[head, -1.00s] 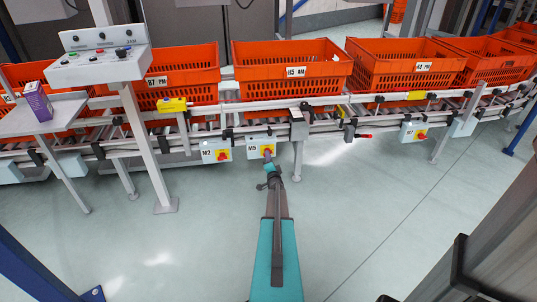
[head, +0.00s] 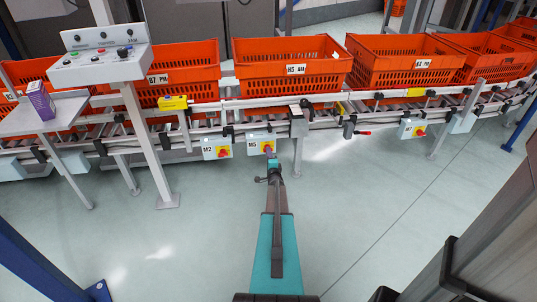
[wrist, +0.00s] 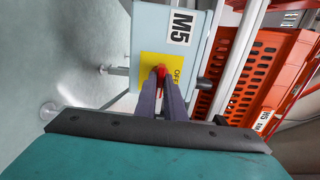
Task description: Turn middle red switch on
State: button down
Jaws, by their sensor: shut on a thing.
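The middle switch box, labelled M5 (head: 256,139), hangs under the conveyor rail. It also fills the upper middle of the wrist view (wrist: 165,25), sideways, as a pale box with a yellow plate (wrist: 148,62). The word OFF is readable on the plate. The red switch knob (wrist: 161,71) sits on this plate. My gripper (wrist: 163,84) has its two dark fingers shut on the knob, one on each side, hiding part of it. In the head view my gripper (head: 269,152) reaches the box's front from below.
Box M2 (head: 216,148) with its own red knob is close on the left. Another switch box (head: 412,129) is farther right. Orange totes (head: 290,65) stand on the conveyor above. A control panel (head: 100,53) is at left. The floor below is clear.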

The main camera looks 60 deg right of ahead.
jog(key=c, duration=1.8)
grip_release()
jog(key=shift+w+d+r, duration=0.2)
jog(key=shift+r, duration=0.15)
jog(key=shift+c, duration=0.2)
jog(key=shift+f, duration=0.2)
jog(key=shift+s+a, duration=0.1)
jog(key=shift+a, duration=0.05)
jog(key=v, duration=1.4)
jog(key=shift+p, duration=0.4)
